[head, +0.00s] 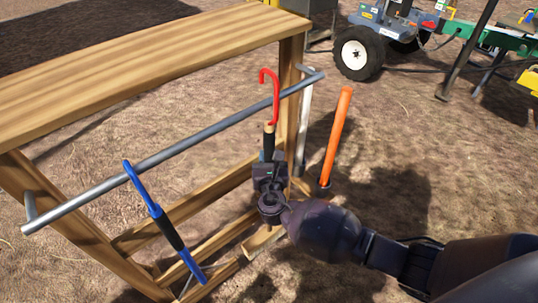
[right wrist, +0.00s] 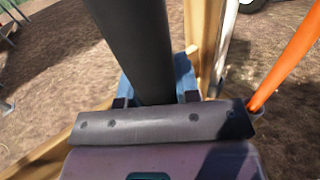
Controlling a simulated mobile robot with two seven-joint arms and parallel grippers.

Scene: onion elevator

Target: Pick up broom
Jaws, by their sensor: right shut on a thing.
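A long-handled tool with a red hook (head: 270,85) at its top hangs at the metal rail; it looks like the broom. Below the hook its handle shows wood and then black. My right gripper (head: 268,162) is shut around the dark handle below the rail. In the right wrist view the thick dark handle (right wrist: 135,45) runs down between the fingers of my right gripper (right wrist: 158,88). The lower part is hidden behind my gripper and wrist. A pale piece (head: 262,240) shows below; I cannot tell whether it belongs to the tool. My left gripper is not in view.
The grey rail (head: 165,152) runs along a wooden bench (head: 130,60). A blue-hooked tool (head: 165,225) hangs at its left. An orange handle (head: 337,135) stands close right of my right gripper. A wheeled machine (head: 358,52) stands behind on dirt ground.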

